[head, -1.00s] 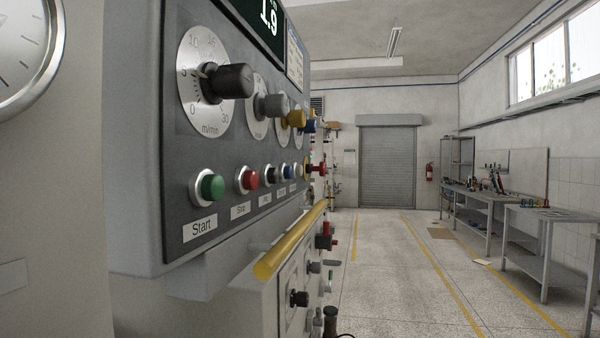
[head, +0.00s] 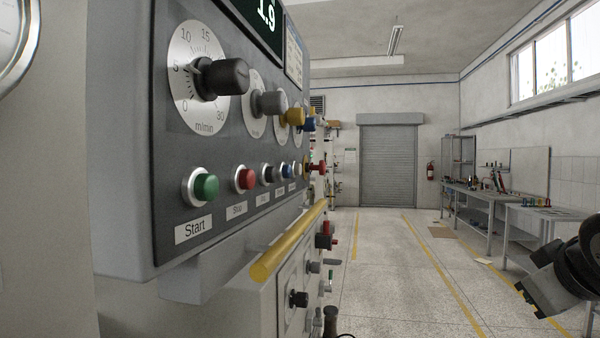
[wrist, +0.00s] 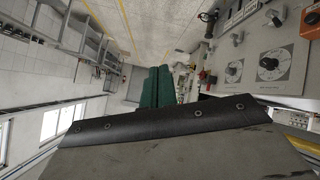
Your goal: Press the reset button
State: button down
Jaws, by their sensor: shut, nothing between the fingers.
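The control panel (head: 228,125) fills the left of the head view. A row of push buttons runs along its lower part: a green one (head: 206,187) labelled Start, a red one (head: 244,178) labelled Stop, then a black one (head: 268,174), a blue one (head: 286,171) and more beyond. The labels past Stop are too small to read, so I cannot tell which is the reset button. My gripper shows in the wrist view, its green fingers (wrist: 157,88) together and empty. Part of my arm's end shows at the lower right of the head view, well apart from the panel.
Dials (head: 222,77) sit above the buttons. A yellow bar (head: 288,242) juts out below the panel. Grey workbenches (head: 540,212) stand along the right wall. The floor (head: 410,285) between is clear, up to a roller shutter (head: 388,165) at the back.

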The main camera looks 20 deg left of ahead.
aim_at(287, 171)
jog(key=w+a+r+n+t+y, duration=0.35)
jog(key=w+a+r, duration=0.3)
jog(key=a, duration=0.25)
jog(key=a+r+n+y, duration=0.5)
jog(key=a, duration=0.4)
jog(key=a+r+n+g+y, duration=0.1)
jog(key=a+r+n+y, duration=0.4)
jog(key=a, duration=0.4)
jog(key=shift+w, duration=0.35)
jog(key=shift+a+y, duration=0.1)
jog(key=shift+y, duration=0.15)
jog(key=a, duration=0.8)
jog(key=shift+s+a, duration=0.25)
jog(key=shift+a, duration=0.1)
jog(key=shift+a, duration=0.4)
